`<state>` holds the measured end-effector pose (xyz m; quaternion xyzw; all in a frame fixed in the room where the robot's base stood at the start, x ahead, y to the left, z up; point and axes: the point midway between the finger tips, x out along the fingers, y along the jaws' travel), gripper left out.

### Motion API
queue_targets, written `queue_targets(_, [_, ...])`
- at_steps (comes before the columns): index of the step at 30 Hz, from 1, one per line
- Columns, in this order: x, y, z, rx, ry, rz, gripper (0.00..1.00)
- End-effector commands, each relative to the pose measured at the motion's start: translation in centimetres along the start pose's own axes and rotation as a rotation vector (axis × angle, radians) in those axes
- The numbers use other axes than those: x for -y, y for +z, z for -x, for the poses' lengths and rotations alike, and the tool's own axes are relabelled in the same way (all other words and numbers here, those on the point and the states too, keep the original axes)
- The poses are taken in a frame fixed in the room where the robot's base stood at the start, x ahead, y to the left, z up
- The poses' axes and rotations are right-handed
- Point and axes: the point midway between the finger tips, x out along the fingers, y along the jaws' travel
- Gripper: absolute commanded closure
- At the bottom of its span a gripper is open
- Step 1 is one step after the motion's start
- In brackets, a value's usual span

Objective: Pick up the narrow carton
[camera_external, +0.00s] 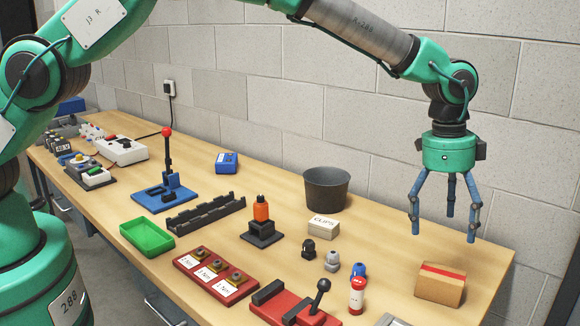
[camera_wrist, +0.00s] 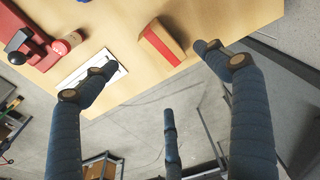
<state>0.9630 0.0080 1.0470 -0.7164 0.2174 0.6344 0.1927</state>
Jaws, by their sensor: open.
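A brown carton with a red stripe (camera_external: 440,285) stands on the bench near its right end. It also shows at the top middle of the wrist view (camera_wrist: 161,43), close to the bench edge. My gripper (camera_external: 445,229) points down above the bench, above and a little behind the carton, apart from it. Its three blue fingers are spread and empty. In the wrist view my fingers (camera_wrist: 153,80) reach in from the bottom, with the carton between and beyond two of the tips. A smaller pale box marked CLIPS (camera_external: 323,227) stands farther left.
A dark grey bin (camera_external: 326,189) stands near the wall. Bare bench lies around the carton; the bench edge is close.

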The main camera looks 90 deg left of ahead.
Motion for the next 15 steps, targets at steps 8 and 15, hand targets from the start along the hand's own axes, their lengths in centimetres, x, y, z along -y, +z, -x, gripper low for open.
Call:
queue_targets(8, [-0.1,0.1,-3.2,0.002,0.002,0.000,0.14])
queue_targets(15, [-0.1,0.0,-6.7,0.001,0.001,0.000,0.14])
